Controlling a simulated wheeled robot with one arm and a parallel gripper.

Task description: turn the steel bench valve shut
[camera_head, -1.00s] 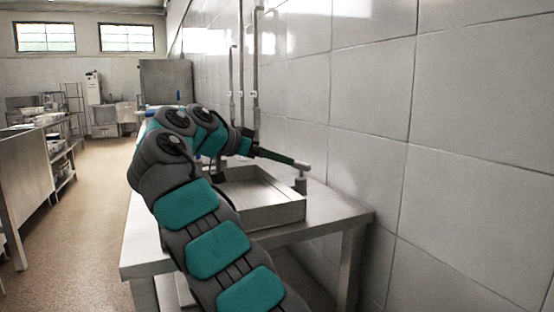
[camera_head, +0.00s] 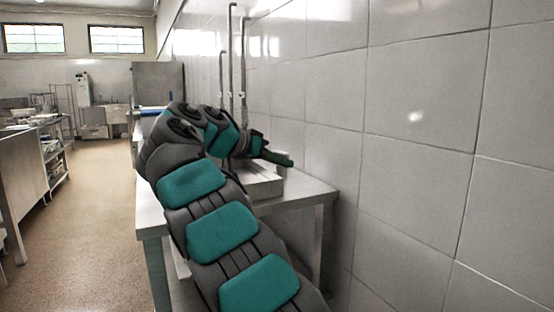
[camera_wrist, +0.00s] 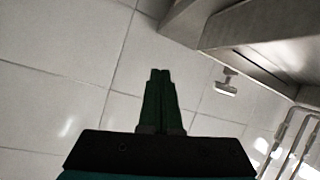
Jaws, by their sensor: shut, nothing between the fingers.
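My gripper (camera_head: 278,158) reaches out to the right over the steel bench (camera_head: 318,188), near the wall. In the wrist view its two dark green fingers (camera_wrist: 160,76) are together, with nothing between them. The steel valve does not show clearly in the head view now; it may be hidden behind my gripper. In the wrist view, a small pale metal piece with a short stem (camera_wrist: 226,88) shows ahead and right of the fingertips, apart from them in the picture. I cannot tell for sure whether it is the valve.
A shallow steel tray or basin (camera_head: 264,188) sits on the bench, partly hidden by my arm. A tiled wall (camera_head: 420,110) borders the bench on the right. Upright pipes (camera_head: 243,70) run along it. The floor (camera_head: 103,210) to the left is clear.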

